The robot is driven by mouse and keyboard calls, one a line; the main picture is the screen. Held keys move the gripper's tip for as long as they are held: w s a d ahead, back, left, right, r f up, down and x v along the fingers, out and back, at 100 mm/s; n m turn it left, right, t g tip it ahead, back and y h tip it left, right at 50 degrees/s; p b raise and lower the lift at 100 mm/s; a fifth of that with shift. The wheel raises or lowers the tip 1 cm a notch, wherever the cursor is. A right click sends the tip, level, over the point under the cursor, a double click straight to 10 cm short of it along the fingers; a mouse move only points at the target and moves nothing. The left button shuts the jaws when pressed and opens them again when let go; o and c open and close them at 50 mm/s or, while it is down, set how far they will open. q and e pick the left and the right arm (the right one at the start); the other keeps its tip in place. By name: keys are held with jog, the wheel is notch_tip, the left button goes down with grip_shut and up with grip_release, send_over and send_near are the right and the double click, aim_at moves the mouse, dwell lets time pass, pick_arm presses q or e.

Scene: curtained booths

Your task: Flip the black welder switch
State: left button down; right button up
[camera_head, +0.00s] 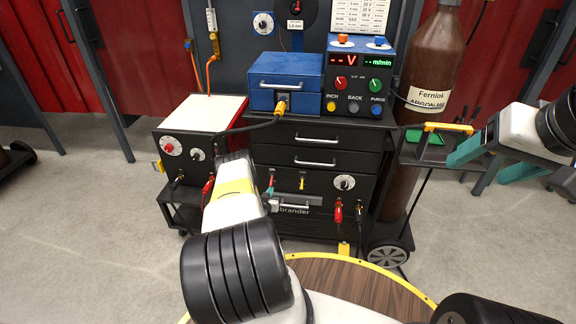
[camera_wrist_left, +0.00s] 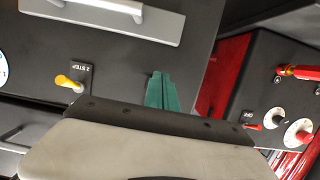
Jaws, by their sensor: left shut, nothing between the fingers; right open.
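The black welder (camera_head: 330,200) is a dark cabinet marked "brander", with a white dial, cable plugs and a yellow toggle switch (camera_head: 302,183). In the left wrist view this toggle (camera_wrist_left: 68,82) has a "2 STEP" label. My left gripper's teal fingertips (camera_head: 269,188) are at the cabinet front, left of that toggle. In the left wrist view the fingers (camera_wrist_left: 165,92) are shut together and empty, apart from the toggle. Whether they touch the panel or hide another switch I cannot tell. My right gripper (camera_head: 472,166) is open and empty at the right.
A white-topped box (camera_head: 203,112) with dials stands left; its red switch (camera_wrist_left: 252,127) reads "OFF". A blue case (camera_head: 285,78) and a display unit (camera_head: 358,75) sit on the cabinet. A brown argon cylinder (camera_head: 428,65) stands right. A round wooden table (camera_head: 345,280) is in front.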

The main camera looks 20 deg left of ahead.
dwell(0.4)
pick_arm(q)
jog(key=r, duration=0.4)
jog(key=shift+s+d+r, duration=0.1)
jog(key=shift+s+r, duration=0.05)
jog(key=shift+s, duration=0.1)
send_near(271, 182)
notch_tip(271, 182, down, 3)
jog(key=shift+r, duration=0.1)
dwell(0.8)
dwell(0.3)
